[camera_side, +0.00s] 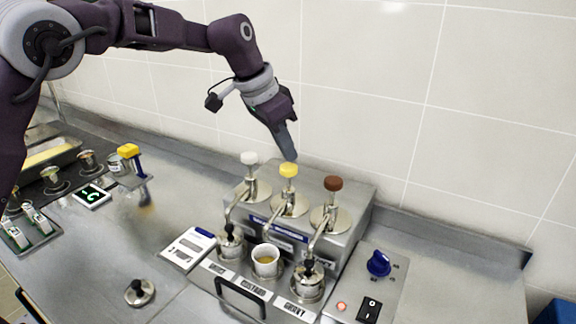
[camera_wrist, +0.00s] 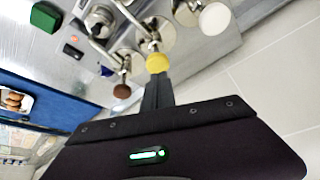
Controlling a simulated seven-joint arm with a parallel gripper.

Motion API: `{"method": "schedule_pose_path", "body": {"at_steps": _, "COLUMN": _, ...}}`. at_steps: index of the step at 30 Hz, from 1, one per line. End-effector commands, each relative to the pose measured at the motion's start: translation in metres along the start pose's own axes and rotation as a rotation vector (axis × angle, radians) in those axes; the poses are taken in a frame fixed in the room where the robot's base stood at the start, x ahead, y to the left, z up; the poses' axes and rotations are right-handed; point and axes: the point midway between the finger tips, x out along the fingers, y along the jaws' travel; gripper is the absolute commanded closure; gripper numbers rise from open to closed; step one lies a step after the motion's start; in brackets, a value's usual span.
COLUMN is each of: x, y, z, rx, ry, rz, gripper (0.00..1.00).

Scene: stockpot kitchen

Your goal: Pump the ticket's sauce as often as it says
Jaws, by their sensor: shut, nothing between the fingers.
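The steel sauce dispenser (camera_side: 345,200) has three pumps in a row. Their knobs are white (camera_side: 249,158), yellow (camera_side: 288,170) and brown (camera_side: 333,183). My gripper (camera_side: 291,157) is shut and empty, pointing down with its tips just above or touching the yellow knob; I cannot tell which. The wrist view shows the fingers (camera_wrist: 157,92) beside the yellow knob (camera_wrist: 157,63). A white cup (camera_side: 266,270) with yellow-brown contents stands under the middle spout. A white card (camera_side: 188,248) with blue marks, perhaps the ticket, lies left of the dispenser; its text is unreadable.
Lidded pots with black knobs stand at the left (camera_side: 230,246) and right (camera_side: 308,283) spouts. A loose lid (camera_side: 139,292) lies on the counter. A blue knob (camera_side: 379,263) and black switch (camera_side: 369,310) are at right. A dark handle (camera_side: 241,297) juts out in front. Tiled wall behind.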

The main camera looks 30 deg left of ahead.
Motion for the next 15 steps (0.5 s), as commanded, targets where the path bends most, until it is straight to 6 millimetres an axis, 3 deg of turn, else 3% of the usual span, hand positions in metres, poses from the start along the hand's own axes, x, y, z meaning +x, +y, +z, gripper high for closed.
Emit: {"method": "schedule_pose_path", "body": {"at_steps": 15, "x": 0.013, "y": 0.000, "z": 0.005, "rx": 0.000, "ry": 0.000, "rz": 0.000, "gripper": 1.00}}
